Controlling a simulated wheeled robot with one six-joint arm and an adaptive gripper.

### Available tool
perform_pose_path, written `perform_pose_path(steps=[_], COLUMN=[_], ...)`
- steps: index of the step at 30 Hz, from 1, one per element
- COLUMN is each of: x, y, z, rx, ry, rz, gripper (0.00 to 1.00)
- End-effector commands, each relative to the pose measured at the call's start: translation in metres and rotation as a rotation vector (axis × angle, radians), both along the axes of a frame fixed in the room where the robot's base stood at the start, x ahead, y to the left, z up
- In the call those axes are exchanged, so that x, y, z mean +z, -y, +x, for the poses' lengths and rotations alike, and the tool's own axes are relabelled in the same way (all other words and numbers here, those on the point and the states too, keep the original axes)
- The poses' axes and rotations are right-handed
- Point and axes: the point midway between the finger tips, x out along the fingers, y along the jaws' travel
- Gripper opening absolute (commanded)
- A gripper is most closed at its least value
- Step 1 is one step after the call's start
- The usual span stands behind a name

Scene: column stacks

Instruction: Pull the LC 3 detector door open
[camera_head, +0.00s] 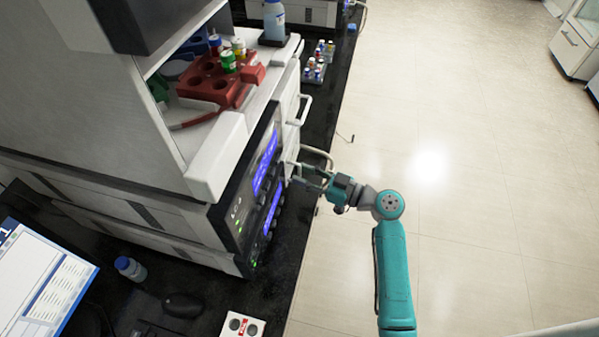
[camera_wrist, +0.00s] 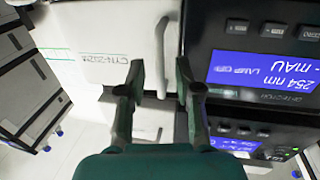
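A white door panel (camera_wrist: 100,40) with a pale vertical handle (camera_wrist: 163,60) fills the upper middle of the wrist view. My gripper (camera_wrist: 160,78) is open, with one fingertip to each side of the handle and gaps between fingers and handle. In the head view my gripper (camera_head: 308,172) is at the front face of the instrument stack (camera_head: 228,200), beside its white doors. A white handle (camera_head: 299,110) shows on the door further back. An LC 3 label cannot be read; the part of the handle at my fingers is small and partly hidden in the head view.
Dark panels with blue screens (camera_wrist: 262,72) adjoin the door on the right in the wrist view. A red vial rack (camera_head: 215,82) and a bottle (camera_head: 274,18) stand on top of the stack. A small vial tray (camera_head: 318,62) is on the black bench. Open floor (camera_head: 470,150) lies to the right.

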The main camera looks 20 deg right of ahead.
Motion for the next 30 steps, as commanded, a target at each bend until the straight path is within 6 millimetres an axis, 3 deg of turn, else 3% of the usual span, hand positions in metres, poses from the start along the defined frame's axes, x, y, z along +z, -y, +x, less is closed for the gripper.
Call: perform_pose_path(steps=[6,15,19,30], x=[0.0003,0.0002,0.0002,0.0002], y=[-0.0107,-0.0113,-0.0113,-0.0108], z=[0.0115,0.0125,0.0124,0.0122], rx=[0.0,-0.001,-0.001,0.004], ry=[0.001,0.001,0.001,0.001], rz=[-0.001,-0.001,-0.001,-0.001], gripper=[0.34,0.34,0.01,0.0])
